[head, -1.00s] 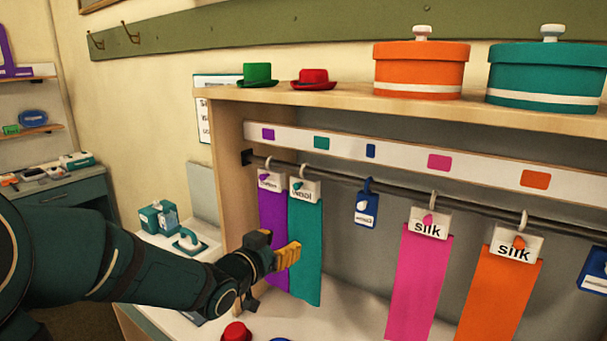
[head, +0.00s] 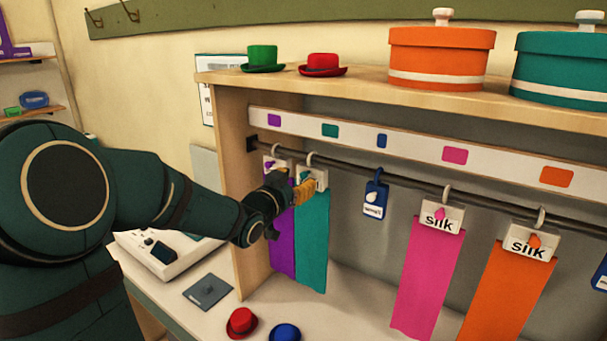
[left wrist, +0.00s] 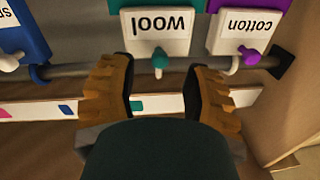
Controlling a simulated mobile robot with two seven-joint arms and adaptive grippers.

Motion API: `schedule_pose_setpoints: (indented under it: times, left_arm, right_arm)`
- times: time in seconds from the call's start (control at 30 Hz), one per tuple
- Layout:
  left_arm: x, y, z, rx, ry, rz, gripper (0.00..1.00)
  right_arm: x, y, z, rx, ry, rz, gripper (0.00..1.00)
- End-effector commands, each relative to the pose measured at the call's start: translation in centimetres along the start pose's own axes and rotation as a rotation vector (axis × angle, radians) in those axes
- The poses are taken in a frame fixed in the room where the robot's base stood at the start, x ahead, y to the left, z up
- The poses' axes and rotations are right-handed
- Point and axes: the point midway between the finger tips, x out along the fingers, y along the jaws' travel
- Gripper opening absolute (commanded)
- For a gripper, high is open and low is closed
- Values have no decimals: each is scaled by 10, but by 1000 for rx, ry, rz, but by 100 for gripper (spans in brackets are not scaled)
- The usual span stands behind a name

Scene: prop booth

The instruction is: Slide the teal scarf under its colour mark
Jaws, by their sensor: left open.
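The teal scarf (head: 312,245) hangs from the rail by a white holder, close beside the purple scarf (head: 283,240). Its holder (left wrist: 158,30) reads "wool" upside down in the left wrist view and has a teal knob (left wrist: 160,62). The teal colour mark (head: 329,130) is on the white strip above the rail, a little right of the scarf's hook; it also shows in the left wrist view (left wrist: 137,106). My left gripper (head: 306,190) is at the holder, partly covering it. In the left wrist view the open fingers (left wrist: 157,88) stand either side of the knob, with nothing gripped.
The "cotton" holder (left wrist: 244,32) of the purple scarf is close on one side. A blue tag (head: 375,198) hangs to the right, then the pink scarf (head: 428,280) and orange scarf (head: 505,290). The rail (head: 400,180) is free between teal scarf and blue tag.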

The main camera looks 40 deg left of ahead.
Motion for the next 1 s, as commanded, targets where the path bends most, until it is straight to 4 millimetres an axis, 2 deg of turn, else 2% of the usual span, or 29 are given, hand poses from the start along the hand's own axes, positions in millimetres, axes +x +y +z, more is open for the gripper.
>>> schedule_pose_setpoints:
  times: [0.1,0.23,0.63,0.67,0.7,0.8,1.0]
  left_arm:
    - [18,1,0,-1,-1,2,49]
    - [30,1,0,-1,0,1,49]
    - [37,1,0,0,0,1,49]
    - [37,1,0,-1,0,1,45]
    - [37,1,0,-1,0,1,31]
    - [36,1,0,-1,0,1,0]
    - [36,1,0,-1,0,1,0]
  right_arm:
    - [-3,-1,0,0,0,-1,47]
    - [-5,-2,0,0,0,-1,47]
    - [-5,-2,0,0,0,-1,47]
    - [-5,-2,0,0,0,-1,47]
    - [-5,-2,0,0,0,-1,47]
    - [-5,-2,0,0,0,-1,47]
    - [-5,-2,0,0,0,-1,47]
